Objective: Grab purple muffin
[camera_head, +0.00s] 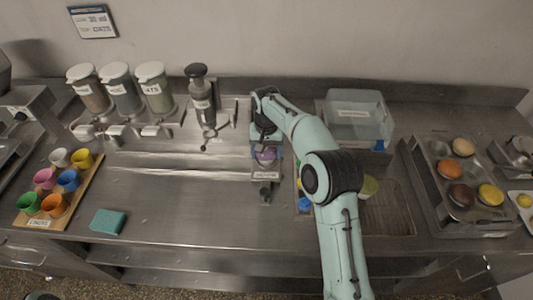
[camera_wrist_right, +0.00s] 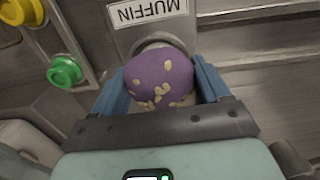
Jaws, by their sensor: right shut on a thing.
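The purple muffin (camera_head: 266,155) with pale flecks on top sits at a small metal stand labelled "MUFFIN" in the middle of the counter. In the right wrist view the muffin (camera_wrist_right: 158,80) is between the two blue fingers of my right gripper (camera_wrist_right: 160,88), which is shut on it. In the head view my right gripper (camera_head: 266,140) reaches it from behind, with the arm bent over the counter. The muffin's lower part is hidden, and I cannot tell whether it still touches the stand. My left gripper is not in view.
Colored cups on a board (camera_head: 92,183) and a teal sponge (camera_head: 108,221) are at left. Dispensers (camera_head: 154,87) stand behind. A clear bin (camera_head: 358,117) is right of my arm. A muffin tray (camera_head: 425,190) stands at right. The front-left counter is mostly clear.

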